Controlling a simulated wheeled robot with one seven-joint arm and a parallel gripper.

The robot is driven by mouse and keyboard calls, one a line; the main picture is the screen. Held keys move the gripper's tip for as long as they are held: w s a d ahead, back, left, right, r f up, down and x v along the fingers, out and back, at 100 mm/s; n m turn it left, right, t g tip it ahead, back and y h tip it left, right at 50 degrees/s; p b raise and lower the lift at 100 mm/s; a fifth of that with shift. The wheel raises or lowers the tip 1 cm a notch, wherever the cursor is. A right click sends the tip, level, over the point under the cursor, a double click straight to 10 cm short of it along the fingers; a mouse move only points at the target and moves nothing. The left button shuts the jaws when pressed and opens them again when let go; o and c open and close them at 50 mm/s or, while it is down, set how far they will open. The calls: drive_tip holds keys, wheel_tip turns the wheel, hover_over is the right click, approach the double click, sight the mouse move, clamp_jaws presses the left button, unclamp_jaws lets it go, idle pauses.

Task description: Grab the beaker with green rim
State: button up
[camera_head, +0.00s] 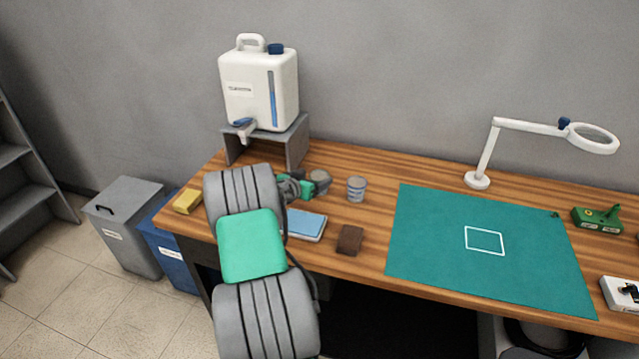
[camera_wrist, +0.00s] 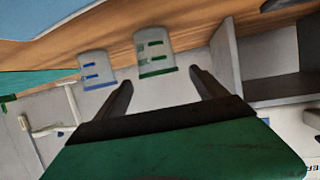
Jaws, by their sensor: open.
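The beaker with green rim and green marks (camera_wrist: 155,48) shows upside down in the wrist view, just beyond and between the fingertips. In the head view a greyish beaker (camera_head: 321,176) stands on the table, partly hidden by my gripper (camera_head: 309,186). My gripper (camera_wrist: 161,80) is open, with one finger to each side of the green-rimmed beaker's line and nothing held. A beaker with blue rim and marks (camera_wrist: 97,67) stands beside it, outside the fingers; it also shows in the head view (camera_head: 357,190).
A white canister (camera_head: 258,85) stands on a grey riser (camera_head: 296,140) behind my arm. A blue-topped pad (camera_head: 306,224) and a brown block (camera_head: 349,240) lie in front. A green mat (camera_head: 430,240) and a magnifier lamp (camera_head: 478,180) are to the right.

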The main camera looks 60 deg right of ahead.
sight(323, 173)
drive_tip(key=p+x, duration=0.1)
drive_tip(key=x, duration=0.3)
drive_tip(key=shift+s+d+f, duration=0.15)
drive_tip(key=c, duration=1.4)
